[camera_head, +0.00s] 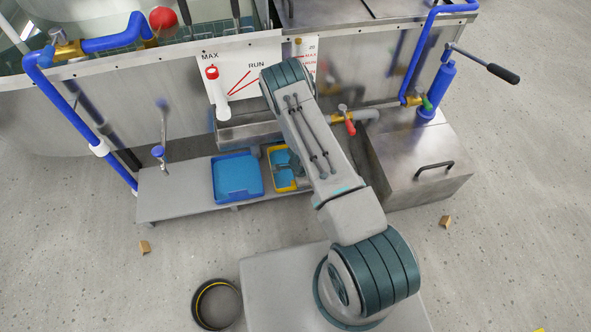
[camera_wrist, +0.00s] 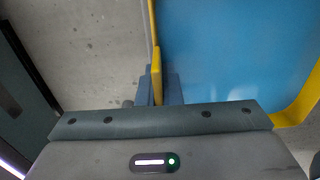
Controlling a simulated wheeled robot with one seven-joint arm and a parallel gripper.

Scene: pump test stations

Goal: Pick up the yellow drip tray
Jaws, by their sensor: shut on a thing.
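The yellow drip tray (camera_head: 285,188) sits on or just above the low grey shelf, beside the blue tray. Its inside looks blue, and my arm covers its right part. In the wrist view, the tray's thin yellow wall (camera_wrist: 156,62) stands between my fingers, with the blue inside (camera_wrist: 235,55) to its right. My gripper (camera_wrist: 158,88) is shut on this wall. In the head view the fingers are mostly hidden by my arm. I cannot tell whether the tray is clear of the shelf.
The blue tray (camera_head: 237,178) lies close to the left on the grey shelf (camera_head: 165,197). A metal box with a black handle (camera_head: 433,164) stands to the right. A valve with a red handle (camera_head: 349,125) and a metal trough (camera_head: 240,133) are behind.

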